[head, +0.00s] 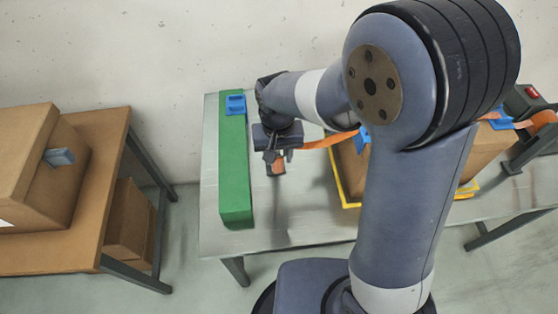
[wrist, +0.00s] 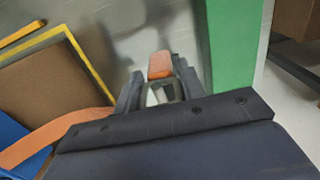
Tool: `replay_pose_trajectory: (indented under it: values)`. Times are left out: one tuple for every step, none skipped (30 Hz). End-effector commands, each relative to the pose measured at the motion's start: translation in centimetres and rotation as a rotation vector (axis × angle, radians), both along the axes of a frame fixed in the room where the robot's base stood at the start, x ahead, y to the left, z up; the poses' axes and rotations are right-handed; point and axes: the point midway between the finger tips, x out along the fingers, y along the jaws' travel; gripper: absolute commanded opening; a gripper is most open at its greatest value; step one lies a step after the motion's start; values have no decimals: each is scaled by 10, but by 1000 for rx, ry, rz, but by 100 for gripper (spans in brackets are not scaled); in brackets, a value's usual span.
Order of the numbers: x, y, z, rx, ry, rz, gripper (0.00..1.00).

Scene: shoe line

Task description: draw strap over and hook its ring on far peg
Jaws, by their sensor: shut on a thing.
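The orange strap (head: 325,142) runs left from the cardboard box (head: 352,168) towards my gripper (head: 278,160). It also shows at the left of the wrist view (wrist: 60,138). My gripper is shut on the strap's end, and an orange piece (wrist: 160,64) shows between the fingers. A pale ring-like shape (wrist: 163,92) sits below that piece, only partly visible. The gripper is above the table, just right of the green beam (head: 236,175). A blue fitting (head: 235,104) is on the beam's far end; I cannot make out a peg on it.
The box stands in a yellow-edged frame (head: 345,190) on the grey table (head: 300,225), with blue corner pieces (head: 363,138) on it. My arm hides much of it. A dark device with a red part (head: 531,93) is at right. A brown bench (head: 60,245) with boxes stands left, across a floor gap.

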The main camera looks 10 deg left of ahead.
Motion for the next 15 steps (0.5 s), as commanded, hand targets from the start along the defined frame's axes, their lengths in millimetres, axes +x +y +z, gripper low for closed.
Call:
replay_pose_trajectory:
  values:
    - [4, 1, 0, 0, 0, -1, 14]
    - [7, 1, 0, 0, 0, -1, 14]
    - [10, 2, 0, 0, 0, -1, 14]
    - [12, 3, 0, 0, 1, -1, 14]
    - [14, 3, 0, 0, 1, -1, 14]
    - [17, 4, 0, 0, 0, -1, 14]
    - [19, 5, 0, 0, 1, -1, 14]
    - [21, 5, -1, 0, 1, 0, 14]
    - [23, 5, -4, -1, 2, 0, 14]
    - [24, 6, -5, -1, 2, 0, 14]
    - [26, 6, -6, 0, 1, 0, 14]
    - [28, 7, -7, 0, 0, 0, 14]
    - [29, 7, -7, 0, 0, 0, 14]
    - [30, 7, -8, 0, 0, 0, 14]
    - [30, 7, -9, 0, 1, 0, 14]
